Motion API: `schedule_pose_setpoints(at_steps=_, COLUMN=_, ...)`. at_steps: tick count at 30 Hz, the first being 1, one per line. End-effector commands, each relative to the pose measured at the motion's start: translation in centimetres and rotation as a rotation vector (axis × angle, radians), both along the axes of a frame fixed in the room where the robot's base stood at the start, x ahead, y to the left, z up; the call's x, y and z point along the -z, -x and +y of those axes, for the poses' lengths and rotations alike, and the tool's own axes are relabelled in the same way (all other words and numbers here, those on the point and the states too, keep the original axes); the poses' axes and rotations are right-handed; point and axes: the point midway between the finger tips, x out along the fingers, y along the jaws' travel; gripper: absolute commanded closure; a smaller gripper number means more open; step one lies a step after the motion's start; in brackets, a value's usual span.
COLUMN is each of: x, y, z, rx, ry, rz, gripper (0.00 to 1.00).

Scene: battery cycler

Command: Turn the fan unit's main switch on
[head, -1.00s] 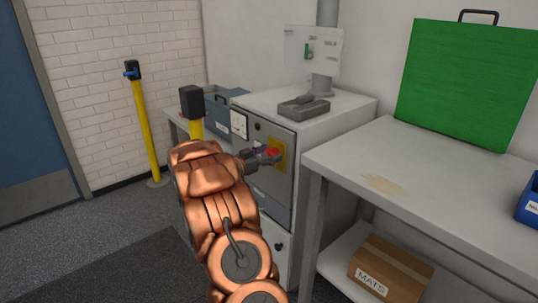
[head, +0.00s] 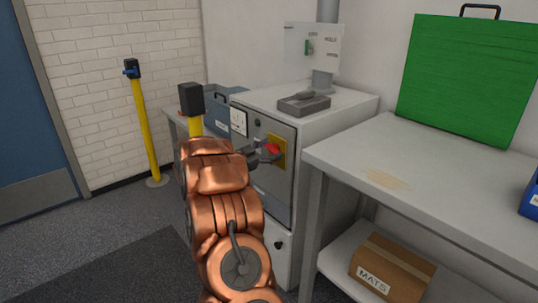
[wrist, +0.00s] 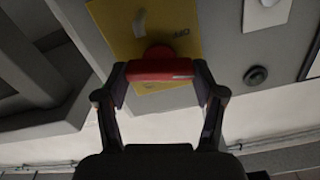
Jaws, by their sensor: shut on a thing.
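The main switch is a red handle (head: 272,149) on a yellow plate (head: 281,155) on the grey front panel of the cabinet. In the wrist view the red handle (wrist: 160,72) lies as a bar between my two fingers, with a pale mark near one end. The yellow plate (wrist: 180,20) behind it carries small dark lettering and a pale patch. My gripper (wrist: 160,78) is shut on the handle, one finger at each end of the bar. In the head view my gripper (head: 260,154) reaches the switch from the left, and my arm hides part of the panel.
A grey box-shaped device (head: 304,104) sits on the cabinet top (head: 345,101). A workbench (head: 430,180) with a green case (head: 466,80) stands close on the right, a MATS carton (head: 392,272) below it. Yellow posts (head: 145,130) stand at the left.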

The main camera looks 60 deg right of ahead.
Motion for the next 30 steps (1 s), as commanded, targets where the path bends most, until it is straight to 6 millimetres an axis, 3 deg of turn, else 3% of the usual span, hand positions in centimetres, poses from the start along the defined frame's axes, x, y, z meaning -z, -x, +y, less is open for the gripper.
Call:
schedule_pose_setpoints(at_steps=18, x=0.72, y=0.13, z=0.14, rx=0.0, ry=0.154, rz=-0.56, gripper=0.66)
schedule_pose_setpoints(at_steps=30, x=0.66, y=0.29, z=0.16, rx=0.002, ry=0.225, rz=-0.812, gripper=0.66)
